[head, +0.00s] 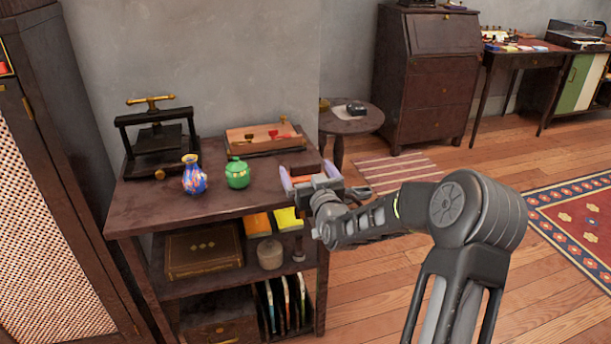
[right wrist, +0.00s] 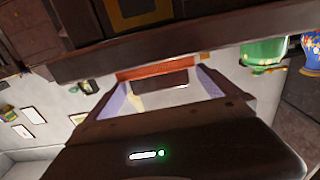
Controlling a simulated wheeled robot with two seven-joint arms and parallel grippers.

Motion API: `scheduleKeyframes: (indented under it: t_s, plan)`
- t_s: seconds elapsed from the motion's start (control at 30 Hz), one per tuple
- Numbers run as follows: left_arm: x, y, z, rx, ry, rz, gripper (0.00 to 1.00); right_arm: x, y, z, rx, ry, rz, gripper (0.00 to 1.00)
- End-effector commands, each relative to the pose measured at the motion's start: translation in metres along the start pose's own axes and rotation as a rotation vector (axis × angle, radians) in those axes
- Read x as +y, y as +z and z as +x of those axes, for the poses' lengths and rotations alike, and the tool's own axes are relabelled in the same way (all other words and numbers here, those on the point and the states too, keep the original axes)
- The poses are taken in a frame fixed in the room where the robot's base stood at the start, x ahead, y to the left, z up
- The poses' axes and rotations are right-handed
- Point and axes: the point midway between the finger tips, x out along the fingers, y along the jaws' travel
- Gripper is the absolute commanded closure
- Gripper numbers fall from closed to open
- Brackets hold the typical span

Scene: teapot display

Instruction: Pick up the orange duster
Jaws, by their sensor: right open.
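My left gripper is not in view.
On the tabletop (head: 140,207) stand a black press (head: 158,140), a blue patterned vase (head: 194,176), a green pot (head: 237,173) and a wooden tray (head: 245,140). The shelf below also holds a brown book (head: 204,250) and a cup (head: 270,254). Open floor lies to the right.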

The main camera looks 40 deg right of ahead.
Motion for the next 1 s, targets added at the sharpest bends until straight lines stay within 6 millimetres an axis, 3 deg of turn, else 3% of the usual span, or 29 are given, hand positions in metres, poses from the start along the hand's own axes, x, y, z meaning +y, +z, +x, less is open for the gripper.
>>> scheduleKeyframes:
  t_s: [0.33, 0.97, 1.0]
  plan:
    - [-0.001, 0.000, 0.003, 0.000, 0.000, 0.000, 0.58, 0.001, 0.001, 0.044, 0.001, 0.002, 0.002, 0.00]
    - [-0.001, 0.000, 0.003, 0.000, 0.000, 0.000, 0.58, 0.001, 0.000, 0.046, 0.000, 0.001, 0.001, 0.00]
    - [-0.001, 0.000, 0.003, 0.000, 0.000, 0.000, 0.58, 0.001, 0.000, 0.046, 0.000, 0.001, 0.001, 0.03]
